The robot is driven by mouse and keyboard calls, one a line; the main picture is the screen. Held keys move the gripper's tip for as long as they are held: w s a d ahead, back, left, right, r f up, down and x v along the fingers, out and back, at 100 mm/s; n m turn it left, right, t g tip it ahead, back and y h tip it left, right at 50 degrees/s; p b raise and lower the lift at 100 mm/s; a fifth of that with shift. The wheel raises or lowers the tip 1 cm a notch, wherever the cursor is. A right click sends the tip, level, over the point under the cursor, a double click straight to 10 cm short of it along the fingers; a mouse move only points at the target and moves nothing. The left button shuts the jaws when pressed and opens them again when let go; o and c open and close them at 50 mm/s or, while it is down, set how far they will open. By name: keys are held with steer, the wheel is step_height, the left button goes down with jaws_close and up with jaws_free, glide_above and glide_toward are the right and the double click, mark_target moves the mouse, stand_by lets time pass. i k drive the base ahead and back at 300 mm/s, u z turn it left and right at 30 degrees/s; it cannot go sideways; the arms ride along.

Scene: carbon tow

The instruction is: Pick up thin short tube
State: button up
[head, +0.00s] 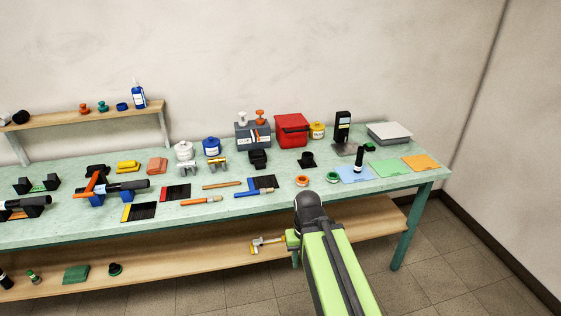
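A short, slim black tube (360,158) stands upright on the light blue sheet at the right part of the bench. My green arm rises from the bottom of the view. What looks like my gripper (257,245) shows small to the left of the arm, below the bench's front edge and well away from the upright tube. Its jaws are too small to judge.
The green bench (400,185) also carries green and orange sheets, orange and green rings, a red box (292,131), a black device (342,127), jars and hand tools. A raised wooden shelf (60,121) stands at the back left. A lower wooden shelf (190,262) runs beneath.

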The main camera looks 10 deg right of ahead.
mark_target(359, 161)
steer(key=u, duration=0.5)
steer(key=i, duration=0.95)
steer(key=u, duration=0.1)
